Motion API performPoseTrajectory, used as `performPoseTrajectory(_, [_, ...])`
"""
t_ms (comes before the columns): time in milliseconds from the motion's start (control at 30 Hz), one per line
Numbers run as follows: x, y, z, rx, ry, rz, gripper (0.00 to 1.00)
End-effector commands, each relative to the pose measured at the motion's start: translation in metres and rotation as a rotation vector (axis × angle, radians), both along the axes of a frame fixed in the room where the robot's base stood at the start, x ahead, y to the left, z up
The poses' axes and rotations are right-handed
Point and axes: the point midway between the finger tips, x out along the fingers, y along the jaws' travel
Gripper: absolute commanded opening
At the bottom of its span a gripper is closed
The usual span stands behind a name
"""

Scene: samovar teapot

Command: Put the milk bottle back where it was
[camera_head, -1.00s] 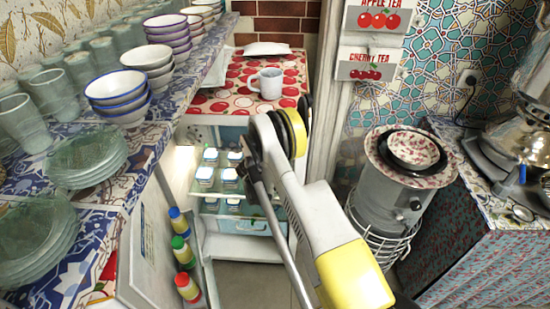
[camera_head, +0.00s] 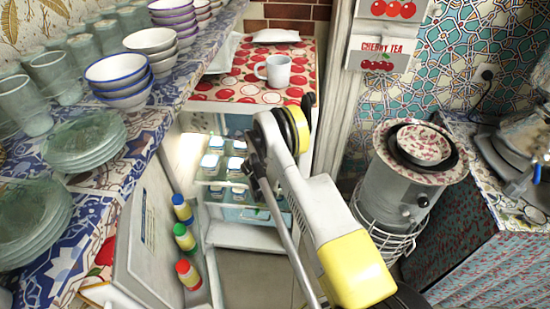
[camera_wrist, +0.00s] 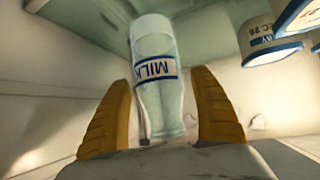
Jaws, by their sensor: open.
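The milk bottle (camera_wrist: 152,48) is clear glass with a blue-edged MILK label and a pale top. In the wrist view it stands between the yellow fingers of my gripper (camera_wrist: 163,78). The fingers are spread, with a visible gap on the right side; the left finger is close to the bottle, and contact there cannot be told. The bottle appears to be inside the open fridge (camera_head: 240,236), among pale walls. In the head view my arm covers part of the fridge, and neither my gripper nor the milk bottle can be made out.
Several labelled jars (camera_wrist: 270,42) are close by on the right in the wrist view. The open fridge door (camera_head: 150,235) holds several coloured bottles (camera_head: 185,238). Shelves of glasses and bowls (camera_head: 118,80) line the left. A stove (camera_head: 400,195) stands right of my arm.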

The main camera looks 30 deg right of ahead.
Motion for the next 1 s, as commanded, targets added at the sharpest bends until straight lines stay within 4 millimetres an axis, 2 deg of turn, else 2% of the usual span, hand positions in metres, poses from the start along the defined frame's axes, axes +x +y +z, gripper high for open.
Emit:
performPoseTrajectory(133, [-0.001, 0.001, 0.005, 0.0, 0.0, 0.0, 0.73])
performPoseTrajectory(233, [-0.008, 0.009, 0.014, 0.001, 0.001, 0.001, 0.73])
performPoseTrajectory(567, [-0.047, 0.056, 0.062, 0.001, -0.001, 0.003, 0.73])
performPoseTrajectory(800, [-0.06, 0.07, 0.07, 0.0, 0.0, 0.001, 0.73])
performPoseTrajectory(1000, [-0.063, 0.072, 0.075, 0.0, 0.0, 0.0, 0.73])
